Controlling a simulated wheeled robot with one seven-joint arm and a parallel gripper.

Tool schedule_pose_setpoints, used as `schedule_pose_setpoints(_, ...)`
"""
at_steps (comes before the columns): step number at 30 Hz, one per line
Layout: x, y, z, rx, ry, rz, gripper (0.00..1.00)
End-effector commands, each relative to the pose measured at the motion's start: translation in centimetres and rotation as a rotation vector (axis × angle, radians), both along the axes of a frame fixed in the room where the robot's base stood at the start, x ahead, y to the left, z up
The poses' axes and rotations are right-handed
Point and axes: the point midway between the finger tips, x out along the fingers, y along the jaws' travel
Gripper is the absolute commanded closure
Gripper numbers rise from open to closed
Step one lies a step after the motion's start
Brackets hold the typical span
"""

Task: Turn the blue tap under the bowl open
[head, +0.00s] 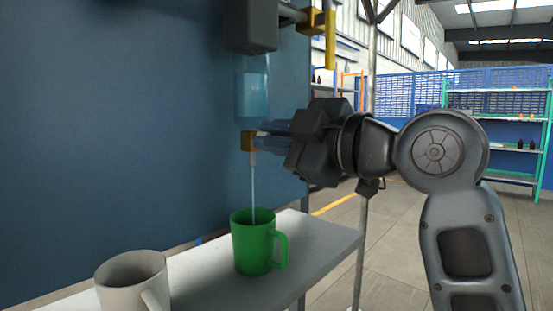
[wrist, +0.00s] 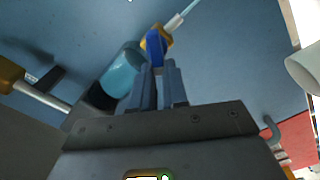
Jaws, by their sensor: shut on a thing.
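The bowl is a clear blue vessel (head: 252,88) hanging under a dark block, with a brass tap body (head: 248,141) below it. A thin stream (head: 253,185) runs from the tap down into a green mug (head: 252,243). My gripper (head: 268,140) reaches in from the right at tap height. In the wrist view, the fingers of my gripper (wrist: 159,68) are shut on the blue tap handle (wrist: 155,48), beside the brass body (wrist: 166,40). The vessel (wrist: 122,68) and the stream (wrist: 185,14) also show there. In the head view the handle is hard to tell from the fingers.
A white mug (head: 132,281) stands at the front left of the light shelf (head: 310,236). A blue wall (head: 130,130) is close behind. Another brass fitting (head: 318,24) is above right. A metal post (head: 368,120) stands behind my arm. Open floor lies to the right.

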Motion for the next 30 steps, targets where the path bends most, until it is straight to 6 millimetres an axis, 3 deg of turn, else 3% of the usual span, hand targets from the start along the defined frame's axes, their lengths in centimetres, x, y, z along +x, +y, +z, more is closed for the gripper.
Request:
schedule_pose_setpoints(1,-0.05,-0.02,-0.72,-0.029,-0.036,-0.001,1.0)
schedule_pose_setpoints(15,-0.31,0.19,-1.32,-0.274,-0.347,0.001,1.0)
schedule_pose_setpoints(30,-0.37,0.3,-1.46,-0.383,-0.485,0.004,1.0)
